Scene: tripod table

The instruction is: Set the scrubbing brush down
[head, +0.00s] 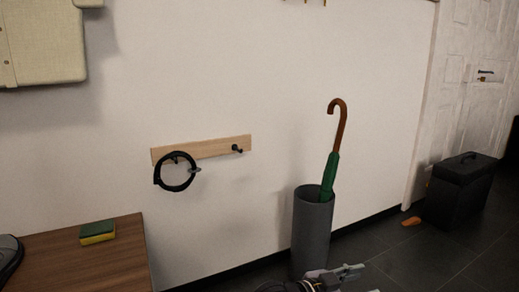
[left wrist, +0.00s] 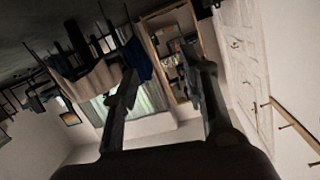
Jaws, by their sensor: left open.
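I cannot make out a scrubbing brush in either view. My left gripper (head: 354,279) shows at the bottom edge of the head view, in front of the grey bin, partly cut off. In the left wrist view its two fingers (left wrist: 160,62) stand apart with nothing between them. My right gripper is in neither view.
A wooden table (head: 85,265) at left bears a green and yellow sponge (head: 97,232). A wall rack (head: 215,146) holds a black loop (head: 160,171). A grey bin (head: 311,235) holds a green umbrella (head: 330,175). A black box (head: 462,190) and small orange object (head: 411,221) are on the floor.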

